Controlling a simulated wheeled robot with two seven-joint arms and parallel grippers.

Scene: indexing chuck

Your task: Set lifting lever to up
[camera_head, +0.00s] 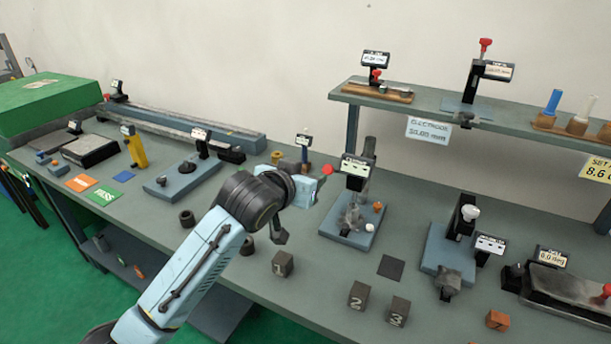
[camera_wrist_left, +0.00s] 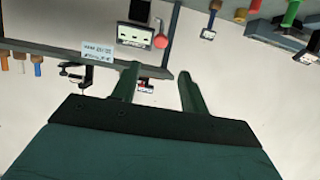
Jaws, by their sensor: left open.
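The lifting lever is most likely the one with the red ball knob (camera_head: 327,170), beside the white display (camera_head: 357,166) of a black post stand on a blue-grey base (camera_head: 350,232). In the left wrist view, the red knob (camera_wrist_left: 160,41) sits right of the display (camera_wrist_left: 135,35), beyond my fingertips. My left gripper (camera_head: 314,190) is close to the knob in the head view, its fingers mostly hidden by my arm. In the left wrist view, my left gripper (camera_wrist_left: 158,80) has its two fingers apart with nothing between them. My right gripper is not in view.
Numbered dark blocks (camera_head: 283,264) stand on the bench in front of the stand. Another black stand (camera_head: 462,215) is to its right. A raised shelf (camera_head: 440,107) with instruments is behind. Several small devices fill the bench's left side.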

